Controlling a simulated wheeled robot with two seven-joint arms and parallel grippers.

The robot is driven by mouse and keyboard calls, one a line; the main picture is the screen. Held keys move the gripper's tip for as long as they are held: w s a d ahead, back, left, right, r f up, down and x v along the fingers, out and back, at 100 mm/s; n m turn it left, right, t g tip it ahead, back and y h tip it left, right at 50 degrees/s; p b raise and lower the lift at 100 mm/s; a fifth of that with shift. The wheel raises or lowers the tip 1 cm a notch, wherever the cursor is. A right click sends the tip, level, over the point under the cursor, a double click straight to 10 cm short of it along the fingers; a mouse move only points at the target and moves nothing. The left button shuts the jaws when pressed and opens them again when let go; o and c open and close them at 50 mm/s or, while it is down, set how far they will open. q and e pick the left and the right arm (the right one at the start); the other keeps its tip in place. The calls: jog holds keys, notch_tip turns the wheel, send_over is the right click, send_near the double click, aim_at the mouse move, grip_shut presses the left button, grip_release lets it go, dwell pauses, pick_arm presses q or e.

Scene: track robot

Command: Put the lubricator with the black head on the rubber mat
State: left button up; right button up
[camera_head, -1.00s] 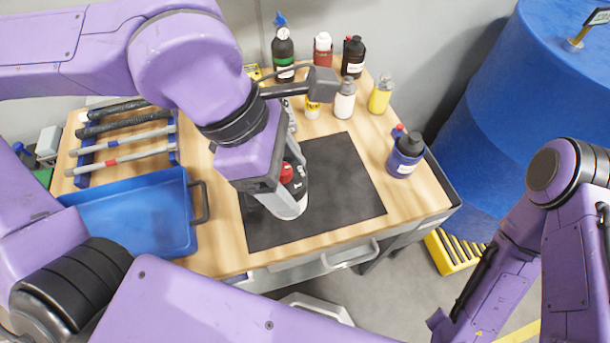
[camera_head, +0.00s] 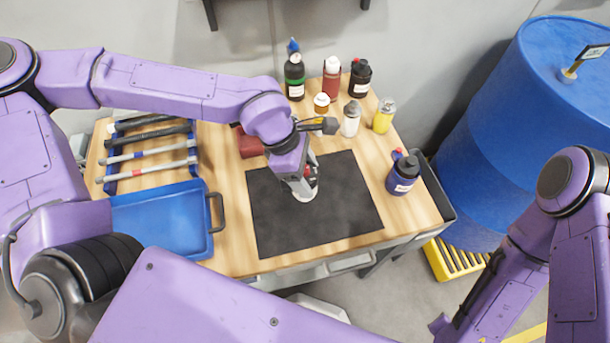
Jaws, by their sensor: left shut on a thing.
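The black rubber mat (camera_head: 320,220) lies flat on the wooden tabletop. My left gripper (camera_head: 305,184) points down over the mat's upper middle and is shut on a dark thing with a red part (camera_head: 312,172). The gripper and its wrist hide most of this thing. I cannot tell its head colour or whether it touches the mat. A dark blue bottle with a black cap (camera_head: 403,174) stands right of the mat.
Several bottles stand at the back, including a green-black one (camera_head: 294,72), a red one (camera_head: 331,78), a white one (camera_head: 350,120) and a yellow one (camera_head: 383,115). A blue tray (camera_head: 160,215) and a tool rack (camera_head: 150,160) occupy the left. The mat's front is clear.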

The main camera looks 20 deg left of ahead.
pick_arm(q)
jog(key=shift+w+a+f, duration=0.1)
jog(key=shift+w+f, duration=0.05)
jog(key=shift+f, duration=1.6)
jog(key=shift+f, duration=0.1)
jog(key=o, duration=1.2)
jog(key=v, duration=1.2)
